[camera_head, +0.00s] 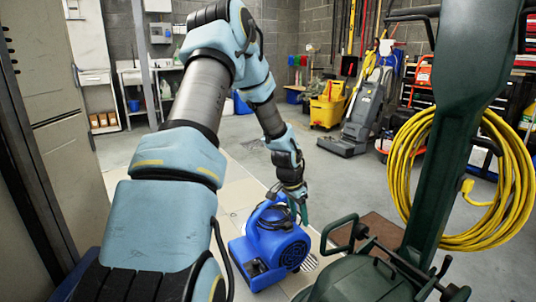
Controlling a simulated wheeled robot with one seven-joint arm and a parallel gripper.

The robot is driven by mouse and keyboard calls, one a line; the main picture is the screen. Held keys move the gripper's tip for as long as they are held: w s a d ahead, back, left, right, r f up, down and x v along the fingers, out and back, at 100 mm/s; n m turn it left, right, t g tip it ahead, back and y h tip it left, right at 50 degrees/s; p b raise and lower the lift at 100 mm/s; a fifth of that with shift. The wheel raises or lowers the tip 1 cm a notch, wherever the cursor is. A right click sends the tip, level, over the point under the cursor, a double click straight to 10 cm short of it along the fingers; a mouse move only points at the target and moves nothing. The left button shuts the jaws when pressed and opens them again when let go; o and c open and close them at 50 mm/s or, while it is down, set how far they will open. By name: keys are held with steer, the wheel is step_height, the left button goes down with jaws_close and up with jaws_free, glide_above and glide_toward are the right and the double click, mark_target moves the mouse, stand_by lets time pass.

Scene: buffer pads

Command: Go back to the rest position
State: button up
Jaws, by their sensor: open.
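My arm reaches from the bottom left up and then down toward the floor in the head view. My gripper (303,213) is at its end, just above or beside the top of a blue floor blower (272,243). The blower stands on the floor near the middle. The gripper is small here and its fingers are dark against the blower. I cannot tell whether they touch it. No thing is clearly seen held in it.
A green machine (452,150) with a coiled yellow cord (495,225) stands close at the right. A beige cabinet (60,120) is close at the left. A grey floor scrubber (368,108) and a yellow mop bucket (327,107) stand behind. Floor left of the blower is clear.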

steer(key=s+a+r+n+y, duration=0.1)
steer(key=s+a+r+n, duration=0.4)
steer(key=s+a+r, duration=0.4)
steer(key=s+a+r+n+y, duration=0.1)
steer(key=s+a+r+n, duration=0.55)
steer(key=s+a, duration=0.45)
step_height(320, 180, up, 24)
steer(key=d+p, duration=0.1)
steer(key=p, duration=2.3)
steer(key=shift+d+r+m+p, duration=0.2)
steer(key=shift+r+m+p, duration=0.1)
steer(key=shift+m, duration=0.15)
steer(key=shift+c, duration=0.7)
steer(key=shift+s+d, duration=0.1)
steer(key=shift+d, duration=0.05)
